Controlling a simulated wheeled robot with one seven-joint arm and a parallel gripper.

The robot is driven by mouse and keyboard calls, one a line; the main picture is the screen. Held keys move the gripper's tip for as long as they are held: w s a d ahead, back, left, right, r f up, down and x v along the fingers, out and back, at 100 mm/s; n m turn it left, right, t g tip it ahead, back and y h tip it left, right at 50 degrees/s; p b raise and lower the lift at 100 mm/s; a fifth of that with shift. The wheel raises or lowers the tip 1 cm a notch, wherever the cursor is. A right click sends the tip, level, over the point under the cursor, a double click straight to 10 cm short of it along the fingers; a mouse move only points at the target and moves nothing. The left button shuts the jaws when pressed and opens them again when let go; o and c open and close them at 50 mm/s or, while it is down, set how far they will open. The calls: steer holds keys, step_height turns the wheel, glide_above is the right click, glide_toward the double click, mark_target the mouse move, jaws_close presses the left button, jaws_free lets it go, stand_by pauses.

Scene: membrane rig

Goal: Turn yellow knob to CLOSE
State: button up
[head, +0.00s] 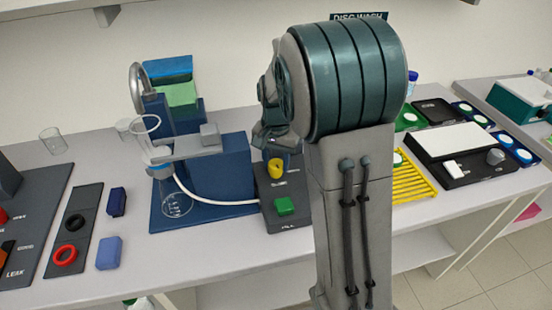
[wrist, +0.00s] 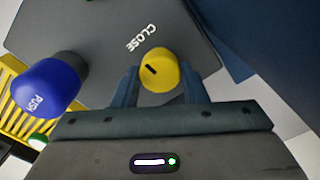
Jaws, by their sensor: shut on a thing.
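The yellow knob (wrist: 165,72) stands on a dark grey panel (wrist: 105,60) in the wrist view. A short black mark slants across the upper left part of its top. The white word CLOSE (wrist: 141,38) is printed just up and left of it. I cannot tell whether the mark points exactly at CLOSE. My gripper (wrist: 160,80) is shut on the knob, with one blue-grey finger on each side. In the head view the knob (head: 274,169) is on the grey control box (head: 291,227), below my gripper, whose tips are partly hidden by my arm.
A blue PUSH button (wrist: 45,87) stands left of the knob in the wrist view. A green button (head: 285,206) is in front of it in the head view. A white tube (head: 225,202) and glass vessel (head: 177,204) are close on the left. A yellow rack (head: 413,186) lies right.

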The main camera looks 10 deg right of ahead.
mark_target(277, 163)
steer(key=shift+w+r+m, duration=0.1)
steer(key=shift+m, duration=0.4)
steer(key=o, duration=1)
steer(key=shift+d, duration=0.1)
step_height(277, 163, up, 14)
steer(key=shift+f, duration=0.15)
steer(key=s+f+n+t, duration=0.1)
steer(key=s+f+n, duration=0.1)
steer(key=s, duration=0.5)
steer(key=s+f+n+t, duration=0.1)
steer(key=s+f+n, duration=0.1)
steer(key=s, duration=0.5)
steer(key=s+f+n+t, duration=0.1)
steer(key=s+f+n, duration=0.1)
steer(key=s+n, duration=0.2)
steer(key=shift+s+f, duration=0.15)
steer(key=shift+s, duration=0.75)
steer(key=shift+s+f, duration=0.1)
steer(key=shift+s, duration=0.75)
